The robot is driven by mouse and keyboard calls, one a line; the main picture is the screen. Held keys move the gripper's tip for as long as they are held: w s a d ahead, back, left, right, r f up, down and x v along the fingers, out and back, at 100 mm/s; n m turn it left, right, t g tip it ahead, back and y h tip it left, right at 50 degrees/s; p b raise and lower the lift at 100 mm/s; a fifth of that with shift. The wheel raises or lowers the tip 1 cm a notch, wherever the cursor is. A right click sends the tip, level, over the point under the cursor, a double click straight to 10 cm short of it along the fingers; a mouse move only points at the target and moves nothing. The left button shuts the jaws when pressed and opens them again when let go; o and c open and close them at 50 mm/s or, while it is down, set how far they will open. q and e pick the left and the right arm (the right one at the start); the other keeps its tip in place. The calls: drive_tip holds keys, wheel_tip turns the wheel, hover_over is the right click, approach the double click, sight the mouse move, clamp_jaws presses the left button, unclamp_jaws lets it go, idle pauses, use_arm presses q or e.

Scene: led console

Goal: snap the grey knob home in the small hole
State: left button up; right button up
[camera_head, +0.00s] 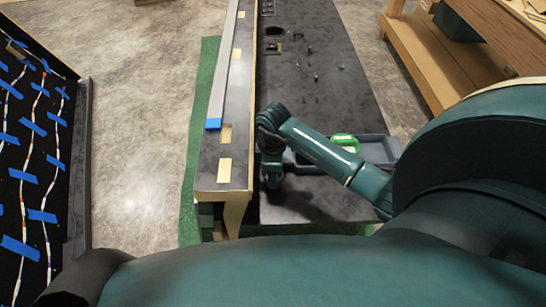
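I cannot make out the grey knob for certain; several small dark pieces (317,77) stand or lie on the dark bench top, too small to tell apart. A dark round opening (274,30) shows near the far end of the bench top, with a small framed fitting (272,46) just nearer to me. I cannot tell which is the small hole. My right gripper (271,181) hangs low at the near left part of the bench top, beside the raised ledge and well short of those pieces. Its fingers are too hidden to read. My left gripper is not in view.
A grey tray (385,148) holding a green item (345,141) lies right of my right gripper, partly behind my forearm. The raised ledge (207,176) carries a long grey strip (225,70) with blue tape. A taped wire board (38,150) stands left; a wooden bench (425,75) stands right.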

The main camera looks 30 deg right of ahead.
drive_tip(key=shift+f, duration=0.2)
drive_tip(key=shift+f, duration=0.25)
idle(0.3)
drive_tip(key=shift+f+b, duration=0.25)
drive_tip(key=shift+b, duration=0.15)
drive_tip(key=shift+f, duration=0.35)
idle(0.7)
drive_tip(key=o, duration=1)
drive_tip(key=shift+o, duration=0.2)
drive_tip(key=shift+r, duration=0.1)
